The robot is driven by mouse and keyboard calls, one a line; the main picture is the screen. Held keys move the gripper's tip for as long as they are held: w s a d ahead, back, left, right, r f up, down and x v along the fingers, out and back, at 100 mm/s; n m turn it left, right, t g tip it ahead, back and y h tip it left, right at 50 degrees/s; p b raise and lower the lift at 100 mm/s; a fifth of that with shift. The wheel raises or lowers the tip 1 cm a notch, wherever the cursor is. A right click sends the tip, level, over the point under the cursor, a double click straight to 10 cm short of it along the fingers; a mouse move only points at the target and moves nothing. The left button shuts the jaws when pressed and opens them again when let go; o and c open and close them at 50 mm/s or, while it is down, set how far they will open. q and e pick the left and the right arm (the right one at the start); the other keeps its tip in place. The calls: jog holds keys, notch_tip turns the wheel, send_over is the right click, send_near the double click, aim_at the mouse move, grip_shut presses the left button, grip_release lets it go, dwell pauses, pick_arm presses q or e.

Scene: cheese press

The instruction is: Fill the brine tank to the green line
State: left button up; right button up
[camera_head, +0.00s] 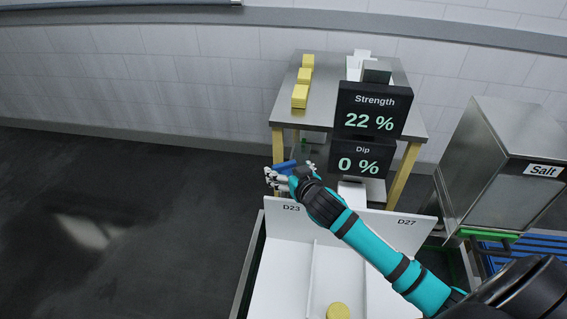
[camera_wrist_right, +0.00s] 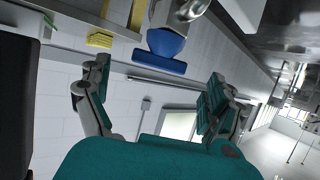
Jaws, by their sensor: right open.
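My right gripper (camera_head: 284,172) is open and empty, at the end of the teal arm reaching to the middle of the head view. A blue handle (camera_head: 285,165) shows right at its fingers. In the right wrist view, the blue handle (camera_wrist_right: 165,48) sits on a silver metal fitting (camera_wrist_right: 180,12), ahead of and between the spread fingers (camera_wrist_right: 160,75). I cannot tell whether they touch it. A white divided container (camera_head: 280,285) marked D23 and D27 stands below the arm. I cannot tell if it is the brine tank; no green fill line is clear. My left gripper is out of view.
Screens read Strength 22 % (camera_head: 372,112) and Dip 0 % (camera_head: 361,158). Behind them is a metal table (camera_head: 322,85) with yellow blocks (camera_head: 300,95). A steel salt bin (camera_head: 500,165) stands at right. A yellow round (camera_head: 338,311) lies in the white container. The left floor is clear.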

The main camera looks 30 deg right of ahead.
aim_at(286, 166)
jog(key=x, duration=0.4)
jog(key=shift+d, duration=0.15)
jog(key=shift+w+f, duration=0.25)
jog(key=shift+w, duration=0.2)
jog(key=shift+c, duration=0.9)
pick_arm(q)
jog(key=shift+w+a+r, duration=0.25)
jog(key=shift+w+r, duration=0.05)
pick_arm(e)
jog(key=c, duration=1)
